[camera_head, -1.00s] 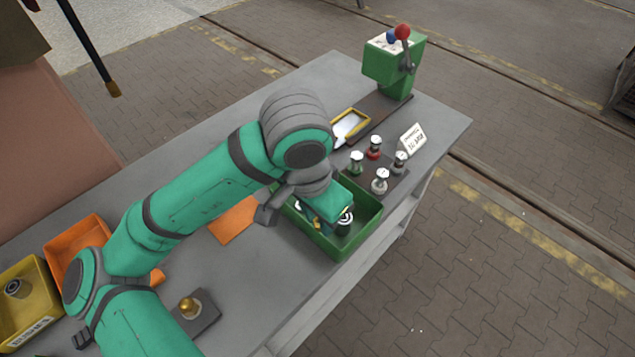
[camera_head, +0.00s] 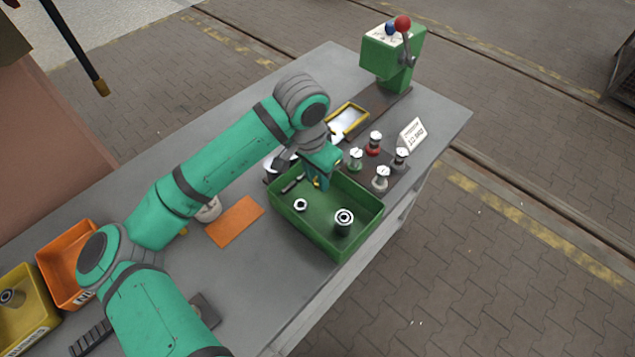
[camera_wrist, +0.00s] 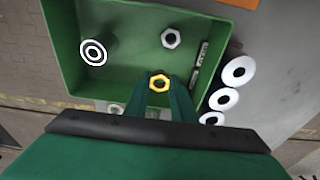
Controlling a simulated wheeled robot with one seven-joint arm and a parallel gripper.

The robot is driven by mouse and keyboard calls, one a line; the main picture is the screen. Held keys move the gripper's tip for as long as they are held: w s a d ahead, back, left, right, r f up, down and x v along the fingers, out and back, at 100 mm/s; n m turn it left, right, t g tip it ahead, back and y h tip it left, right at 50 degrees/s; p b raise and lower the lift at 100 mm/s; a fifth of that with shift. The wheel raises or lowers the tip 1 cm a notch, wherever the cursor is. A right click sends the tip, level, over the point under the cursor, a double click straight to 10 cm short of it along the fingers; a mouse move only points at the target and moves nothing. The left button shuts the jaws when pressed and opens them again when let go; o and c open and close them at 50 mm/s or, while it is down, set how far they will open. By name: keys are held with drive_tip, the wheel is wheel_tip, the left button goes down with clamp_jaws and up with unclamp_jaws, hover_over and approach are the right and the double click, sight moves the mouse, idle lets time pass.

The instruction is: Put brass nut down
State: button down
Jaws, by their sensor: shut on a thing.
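The brass nut (camera_wrist: 159,83) is a small yellow hexagon between my fingertips in the wrist view. My gripper (camera_wrist: 160,86) is shut on it. In the head view my gripper (camera_head: 318,184) is at the back corner of the green bin (camera_head: 318,245), with a bit of yellow at its tip. The wrist view shows the nut over the inside of the bin, near one wall. I cannot tell whether it touches the floor of the bin. The bin also holds a silver nut (camera_head: 300,205) and a dark round part with a ringed top (camera_head: 344,217).
Small knobbed pieces (camera_head: 381,178) stand on a dark plate right of the bin. Behind are a yellow-rimmed tray (camera_head: 347,121) and a green lever box (camera_head: 388,62). An orange mat (camera_head: 235,222) lies left of the bin. Orange (camera_head: 68,262) and yellow bins are at far left.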

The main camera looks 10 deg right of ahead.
sight(316, 178)
drive_tip(key=shift+w+d+f, duration=0.1)
drive_tip(key=shift+w+f, duration=0.3)
drive_tip(key=shift+f, duration=0.1)
drive_tip(key=f, duration=0.3)
drive_tip(key=shift+w, duration=0.35)
drive_tip(key=shift+d+f, duration=0.1)
drive_tip(key=shift+f, duration=0.35)
drive_tip(key=shift+f, duration=0.15)
drive_tip(key=c, duration=1.5)
unclamp_jaws()
drive_tip(key=r, duration=0.4)
drive_tip(key=a+r, duration=0.1)
drive_tip(key=r, duration=0.3)
drive_tip(key=s+r, duration=0.1)
drive_tip(key=r, duration=0.3)
drive_tip(key=shift+a+r, duration=0.1)
drive_tip(key=shift+a, duration=0.15)
